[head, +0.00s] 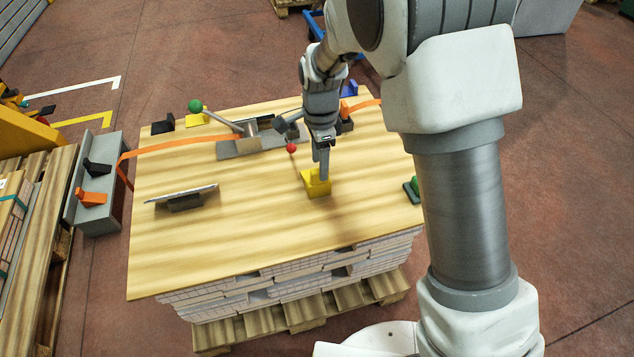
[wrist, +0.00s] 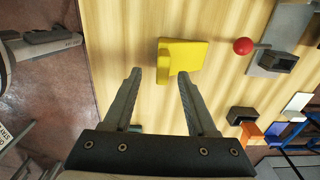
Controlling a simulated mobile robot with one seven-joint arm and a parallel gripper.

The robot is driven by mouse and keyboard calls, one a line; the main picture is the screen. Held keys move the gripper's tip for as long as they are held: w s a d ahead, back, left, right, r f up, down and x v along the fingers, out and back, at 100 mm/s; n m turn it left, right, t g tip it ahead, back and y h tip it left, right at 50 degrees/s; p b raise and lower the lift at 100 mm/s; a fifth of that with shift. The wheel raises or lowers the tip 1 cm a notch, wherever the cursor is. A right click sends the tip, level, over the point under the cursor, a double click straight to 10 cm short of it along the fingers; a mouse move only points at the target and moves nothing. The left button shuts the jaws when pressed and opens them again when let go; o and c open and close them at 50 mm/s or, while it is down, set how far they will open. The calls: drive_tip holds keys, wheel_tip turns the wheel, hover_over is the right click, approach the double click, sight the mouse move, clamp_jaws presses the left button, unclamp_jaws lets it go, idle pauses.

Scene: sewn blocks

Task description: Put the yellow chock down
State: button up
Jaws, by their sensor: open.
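The yellow chock (head: 316,184) rests on the wooden tabletop (head: 230,235), right of its middle. My gripper (head: 323,178) points down right at the chock, with its fingers partly in front of it. In the wrist view my gripper (wrist: 160,74) is open, its two fingers well apart. There the chock (wrist: 185,58) lies just beyond the fingertips, shifted towards the right finger, with a small part between them. I cannot tell whether a finger touches it.
A grey metal fixture (head: 232,148) with a lever and green knob (head: 195,106) stands behind. A red ball (head: 291,148) is close behind my gripper. A dark block with a plate (head: 185,201) lies left. An orange strap (head: 180,143) crosses the back. The tabletop's front is clear.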

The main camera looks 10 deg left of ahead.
sight(320, 182)
drive_tip(key=f, duration=0.1)
drive_tip(key=f+b, duration=0.1)
drive_tip(key=f, duration=0.3)
drive_tip(key=shift+w+b, duration=0.25)
drive_tip(key=shift+b, duration=0.15)
drive_tip(key=shift+r, duration=0.1)
drive_tip(key=shift+c, duration=0.3)
clamp_jaws()
idle(0.5)
